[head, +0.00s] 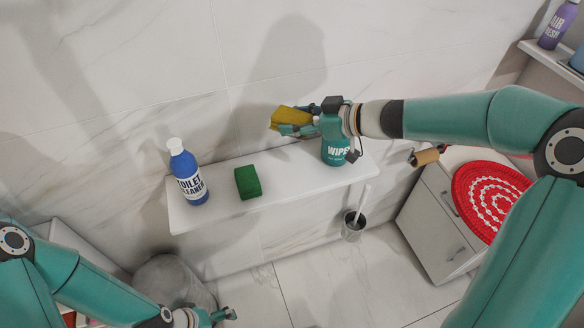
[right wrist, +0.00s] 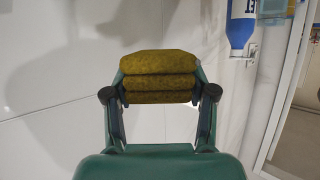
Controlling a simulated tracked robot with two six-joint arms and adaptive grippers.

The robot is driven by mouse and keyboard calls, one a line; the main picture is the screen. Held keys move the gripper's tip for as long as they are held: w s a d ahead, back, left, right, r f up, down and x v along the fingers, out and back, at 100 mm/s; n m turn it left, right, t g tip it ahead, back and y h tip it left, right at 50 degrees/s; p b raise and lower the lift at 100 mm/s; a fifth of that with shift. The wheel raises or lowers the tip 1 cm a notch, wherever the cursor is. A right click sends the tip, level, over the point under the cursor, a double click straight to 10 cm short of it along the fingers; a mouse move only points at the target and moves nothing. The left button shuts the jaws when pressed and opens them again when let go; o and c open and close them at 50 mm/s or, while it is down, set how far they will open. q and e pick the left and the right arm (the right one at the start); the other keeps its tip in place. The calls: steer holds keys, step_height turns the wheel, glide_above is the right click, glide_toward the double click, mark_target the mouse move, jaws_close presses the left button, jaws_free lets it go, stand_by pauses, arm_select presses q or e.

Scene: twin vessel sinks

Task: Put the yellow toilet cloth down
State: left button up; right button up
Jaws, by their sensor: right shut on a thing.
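The yellow toilet cloth (head: 287,116) is folded and held above the white shelf (head: 285,191), close to the marble wall. My right gripper (head: 290,130) is shut on it, and the cloth is clear of the shelf surface. In the right wrist view the folded cloth (right wrist: 158,75) sits between the two fingers (right wrist: 160,97). My left gripper (head: 224,315) is low at the bottom of the head view, away from the shelf and with no cloth at it. Its jaws are too small to read.
On the shelf stand a blue toilet cleaner bottle (head: 187,175), a folded green cloth (head: 248,182) and a teal wipes canister (head: 335,152) beside my right wrist. The shelf between green cloth and canister is bare. A brush holder (head: 353,228) stands below.

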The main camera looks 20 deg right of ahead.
steer(key=b, duration=0.3)
glide_above(293, 175)
step_height(293, 175, down, 12)
steer(key=shift+a+r, duration=0.15)
steer(key=shift+f, duration=2.25)
steer(key=shift+f, duration=0.2)
steer(key=o, duration=1.1)
steer(key=shift+o, duration=0.2)
steer(key=shift+r, duration=0.15)
